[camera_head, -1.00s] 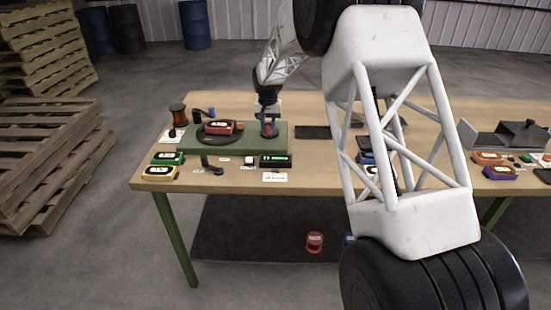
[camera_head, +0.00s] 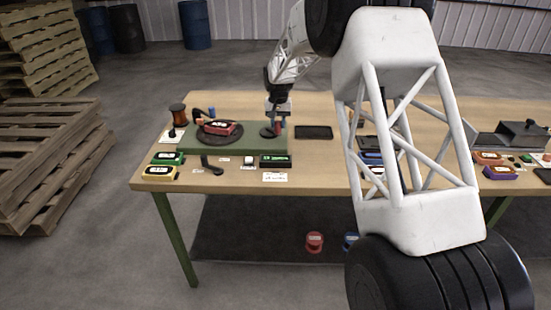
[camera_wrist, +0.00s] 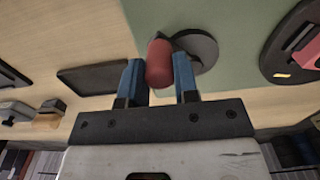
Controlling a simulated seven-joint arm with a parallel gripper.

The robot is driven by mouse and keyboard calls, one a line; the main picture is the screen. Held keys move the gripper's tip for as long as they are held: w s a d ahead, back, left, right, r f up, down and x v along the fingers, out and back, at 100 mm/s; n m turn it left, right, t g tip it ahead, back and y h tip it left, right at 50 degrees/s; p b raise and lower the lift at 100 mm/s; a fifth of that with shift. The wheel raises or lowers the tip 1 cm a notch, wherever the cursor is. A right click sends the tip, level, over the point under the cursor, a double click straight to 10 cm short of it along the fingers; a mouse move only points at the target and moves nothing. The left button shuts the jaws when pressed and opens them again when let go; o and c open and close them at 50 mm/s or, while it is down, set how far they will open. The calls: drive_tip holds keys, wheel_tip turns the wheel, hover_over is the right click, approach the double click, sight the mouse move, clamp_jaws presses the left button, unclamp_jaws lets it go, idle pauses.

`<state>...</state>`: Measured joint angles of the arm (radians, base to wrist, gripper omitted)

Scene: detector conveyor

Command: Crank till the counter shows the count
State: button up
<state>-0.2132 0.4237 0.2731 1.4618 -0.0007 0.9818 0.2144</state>
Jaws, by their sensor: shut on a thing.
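The crank is a dark disc (camera_head: 268,132) at the right end of a green base (camera_head: 190,144). Its upright red handle (camera_wrist: 158,64) stands between the blue fingers of my gripper (camera_wrist: 157,72) in the wrist view. My gripper (camera_head: 278,121) is shut on this handle, on the right side of the disc in the head view. A black box with lit green characters (camera_head: 275,160), apparently the counter, sits in front of the base; its digits are too small to read surely. A dark turntable (camera_head: 203,138) on the base carries a red device (camera_head: 219,127).
A white card (camera_head: 275,177) lies before the counter. Green (camera_head: 168,158) and yellow (camera_head: 160,173) devices sit at the table's left. A black tray (camera_head: 314,132) lies right of the base. My white arm link hides part of the table's middle.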

drive_tip(key=shift+d, duration=0.1)
idle(0.3)
drive_tip(key=shift+w+d, duration=0.3)
drive_tip(key=shift+w, duration=0.2)
drive_tip(key=shift+w+d, duration=0.25)
drive_tip(key=shift+w, duration=0.2)
drive_tip(key=shift+w+d, duration=0.25)
drive_tip(key=shift+w, duration=0.85)
drive_tip(key=o, duration=0.7)
drive_tip(key=shift+r, duration=0.15)
